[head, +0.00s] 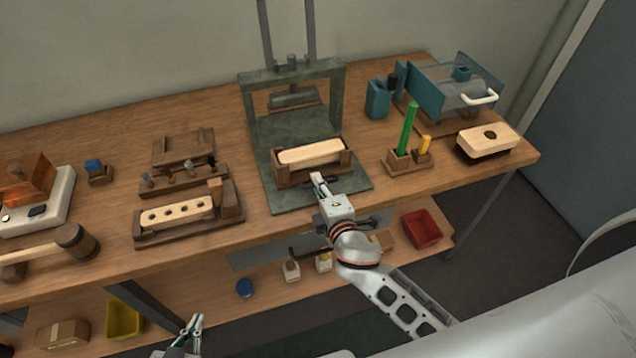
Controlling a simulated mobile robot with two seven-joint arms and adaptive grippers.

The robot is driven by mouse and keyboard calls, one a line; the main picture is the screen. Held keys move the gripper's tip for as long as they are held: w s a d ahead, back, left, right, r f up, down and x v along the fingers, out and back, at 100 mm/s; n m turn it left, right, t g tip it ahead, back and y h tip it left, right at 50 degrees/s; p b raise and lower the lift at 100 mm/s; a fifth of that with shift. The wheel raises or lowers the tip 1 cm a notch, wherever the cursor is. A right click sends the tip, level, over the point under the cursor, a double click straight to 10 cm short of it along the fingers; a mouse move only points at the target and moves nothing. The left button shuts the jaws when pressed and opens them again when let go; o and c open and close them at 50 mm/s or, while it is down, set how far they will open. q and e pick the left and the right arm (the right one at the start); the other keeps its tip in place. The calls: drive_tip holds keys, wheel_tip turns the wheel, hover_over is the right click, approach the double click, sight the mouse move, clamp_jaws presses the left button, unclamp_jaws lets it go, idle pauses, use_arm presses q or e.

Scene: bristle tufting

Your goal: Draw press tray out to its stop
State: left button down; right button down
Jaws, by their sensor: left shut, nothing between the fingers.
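The press tray (291,179) is a brown wooden cradle on the green base plate (290,203) of the press (250,110). A pale wooden block (311,152) lies in the tray. The tray sits forward of the press uprights, with bare green plate behind and in front of it. My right gripper (318,182) is at the middle of the tray's front, by a dark bar-like handle (332,180). Its fingertips hide part of the handle, and I cannot tell whether they grip it. My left gripper (194,325) is shut and empty at the bottom edge, away from the bench.
Right of the press stand a holder (408,163) with green and yellow handles, a teal clear-covered device (455,88) and a wooden block (488,139). Left are wooden fixtures (186,211). A lower shelf holds red (421,229) and yellow (124,320) bins.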

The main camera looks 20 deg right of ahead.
drive_tip(key=shift+s, duration=0.75)
drive_tip(key=shift+f, duration=0.1)
drive_tip(key=c, duration=2.4)
unclamp_jaws()
drive_tip(key=shift+c, duration=0.2)
drive_tip(key=v, duration=1.2)
drive_tip(key=shift+s, duration=0.15)
drive_tip(key=s+d+f+m+g+y, duration=0.1)
drive_tip(key=s+d+f+m+g, duration=0.1)
drive_tip(key=s+f+m, duration=0.2)
drive_tip(key=s+d+f+m+g+y, duration=0.1)
drive_tip(key=s+f+m, duration=0.3)
drive_tip(key=f+m, duration=0.6)
drive_tip(key=shift+d+f+g, duration=0.4)
drive_tip(key=shift+f+g, duration=0.5)
drive_tip(key=shift+f, duration=0.05)
